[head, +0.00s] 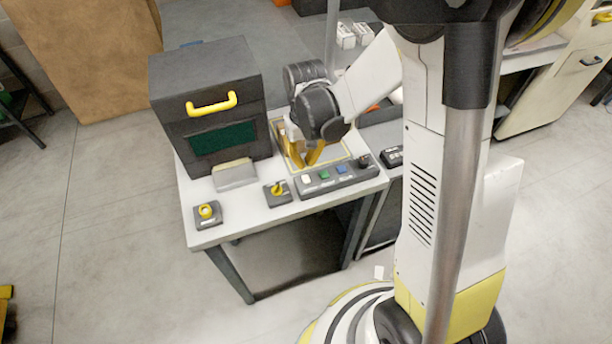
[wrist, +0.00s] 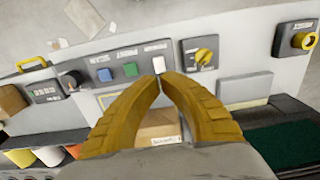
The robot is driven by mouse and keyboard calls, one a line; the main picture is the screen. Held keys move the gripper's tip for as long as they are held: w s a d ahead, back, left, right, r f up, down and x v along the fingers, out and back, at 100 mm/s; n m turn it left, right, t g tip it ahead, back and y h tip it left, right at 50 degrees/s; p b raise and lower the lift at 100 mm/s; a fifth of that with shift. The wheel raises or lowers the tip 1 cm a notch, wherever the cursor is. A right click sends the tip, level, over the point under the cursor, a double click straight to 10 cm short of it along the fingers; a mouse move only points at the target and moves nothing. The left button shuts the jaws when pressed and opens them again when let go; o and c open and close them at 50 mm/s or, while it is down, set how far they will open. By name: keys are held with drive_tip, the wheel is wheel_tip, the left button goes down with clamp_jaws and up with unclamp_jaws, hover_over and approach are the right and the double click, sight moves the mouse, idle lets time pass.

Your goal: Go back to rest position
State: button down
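My gripper (head: 303,165) is over the white worktable (head: 235,232), above the yellow-outlined area behind the button panel (head: 338,178). In the wrist view its two yellow fingers (wrist: 161,78) curve in until their tips almost meet, with nothing seen between the tips. A brown box with a white label (wrist: 158,128) shows lower down between the fingers, apart from the tips. The panel, with white, green and blue buttons, also shows in the wrist view (wrist: 118,87). My arm is stretched out over the table.
A dark cabinet (head: 205,90) with a yellow handle and green window stands left of my gripper. A yellow knob box (head: 277,193), a yellow button box (head: 207,213) and a grey stand (head: 235,177) are near the table's front. Open floor (head: 110,260) lies left of the table.

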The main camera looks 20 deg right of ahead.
drive_tip(key=shift+r, duration=0.3)
drive_tip(key=shift+r, duration=0.15)
drive_tip(key=s+r+t+b, duration=0.6)
drive_tip(key=s+r+t, duration=0.1)
drive_tip(key=s+r, duration=0.4)
drive_tip(key=shift+s+b, duration=0.35)
drive_tip(key=shift+s, duration=0.5)
